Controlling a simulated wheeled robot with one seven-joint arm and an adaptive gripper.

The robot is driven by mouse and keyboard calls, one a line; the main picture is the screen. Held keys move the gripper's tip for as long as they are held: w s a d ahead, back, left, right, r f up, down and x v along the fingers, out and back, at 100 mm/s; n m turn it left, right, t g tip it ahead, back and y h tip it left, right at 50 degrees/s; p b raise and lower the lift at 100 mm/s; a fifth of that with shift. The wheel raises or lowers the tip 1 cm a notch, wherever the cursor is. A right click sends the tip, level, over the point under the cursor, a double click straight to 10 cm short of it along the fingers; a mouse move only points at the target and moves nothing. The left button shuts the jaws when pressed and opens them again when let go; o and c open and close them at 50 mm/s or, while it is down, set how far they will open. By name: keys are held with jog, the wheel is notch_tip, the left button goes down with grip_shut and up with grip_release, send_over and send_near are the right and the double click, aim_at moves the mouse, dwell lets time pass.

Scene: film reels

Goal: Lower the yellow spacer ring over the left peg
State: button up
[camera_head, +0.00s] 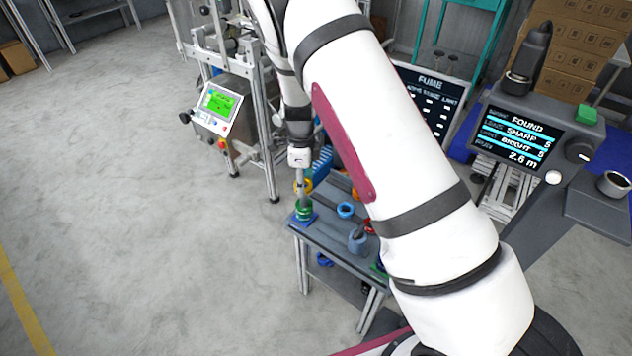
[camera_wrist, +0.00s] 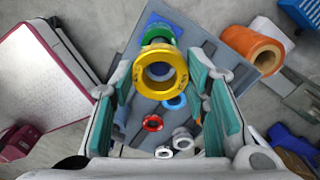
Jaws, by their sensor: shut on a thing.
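My gripper (camera_head: 302,176) is shut on the yellow spacer ring (camera_head: 308,187), at the left end of a small grey-blue table. In the wrist view the yellow ring (camera_wrist: 160,93) sits between the fingertips (camera_wrist: 162,72), its hole facing the camera. A green ring (camera_head: 304,212) lies below it on a blue base (camera_head: 301,222) at the table's left corner. The green ring (camera_wrist: 157,33) shows just beyond the yellow one in the wrist view. The left peg is mostly hidden by the rings and gripper; I cannot tell whether its tip is inside the yellow ring.
On the table (camera_head: 325,240) stand a blue ring (camera_head: 346,210), a grey piece (camera_head: 357,243) and a red ring (camera_head: 370,228). The wrist view shows an orange spool (camera_wrist: 265,54) at upper right. A machine with a green screen (camera_head: 218,103) stands behind left. My arm hides the table's right side.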

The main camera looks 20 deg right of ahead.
jog(key=shift+f, duration=0.3)
jog(key=shift+f, duration=0.3)
jog(key=shift+s+a, duration=0.1)
dwell(0.3)
jog(key=shift+f+b, duration=0.45)
jog(key=shift+b, duration=0.1)
jog(key=shift+f, duration=0.35)
jog(key=shift+f+b, duration=0.2)
jog(key=shift+b, duration=0.1)
jog(key=shift+f, duration=0.15)
jog(key=shift+f, duration=0.35)
jog(key=shift+f+b, duration=0.45)
